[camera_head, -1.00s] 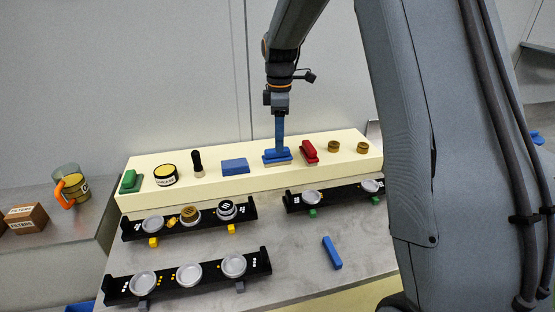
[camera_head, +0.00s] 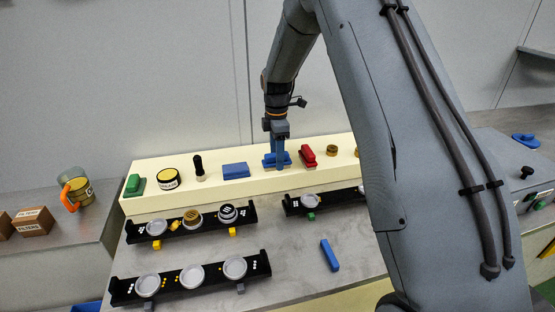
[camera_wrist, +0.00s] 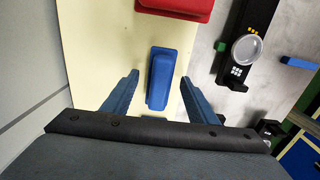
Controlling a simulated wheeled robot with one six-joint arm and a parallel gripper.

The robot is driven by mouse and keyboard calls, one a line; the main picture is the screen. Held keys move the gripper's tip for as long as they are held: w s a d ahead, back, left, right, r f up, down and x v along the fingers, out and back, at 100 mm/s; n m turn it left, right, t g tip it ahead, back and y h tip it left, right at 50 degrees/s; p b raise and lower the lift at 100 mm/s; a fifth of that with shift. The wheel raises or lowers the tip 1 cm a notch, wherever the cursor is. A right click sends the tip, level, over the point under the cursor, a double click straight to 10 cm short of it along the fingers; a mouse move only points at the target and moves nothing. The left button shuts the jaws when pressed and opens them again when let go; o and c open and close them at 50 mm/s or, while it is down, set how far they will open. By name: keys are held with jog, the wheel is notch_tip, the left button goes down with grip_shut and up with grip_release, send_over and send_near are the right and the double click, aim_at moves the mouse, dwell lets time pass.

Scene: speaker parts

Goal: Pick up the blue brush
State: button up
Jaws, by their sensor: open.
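The blue brush (camera_head: 267,161) sits on the pale yellow raised shelf (camera_head: 205,189), partly hidden behind my fingers in the head view. In the wrist view the blue brush (camera_wrist: 160,80) lies lengthwise between my two blue fingers. My gripper (camera_head: 277,160) is open and low over the shelf at the brush. In the wrist view my gripper (camera_wrist: 160,77) has one finger on each side of the brush, with a visible gap on both sides. I cannot tell exactly how far down the fingertips reach beside it.
A red brush (camera_head: 307,156) stands close to the right of it, and a blue block (camera_head: 235,170) to the left. A black-handled brush (camera_head: 199,167), a round tin (camera_head: 168,179) and a green brush (camera_head: 134,186) stand farther left. Black racks (camera_head: 190,221) lie in front.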

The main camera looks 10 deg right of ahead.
jog(key=shift+f, duration=0.1)
jog(key=shift+c, duration=0.3)
jog(key=c, duration=1.2)
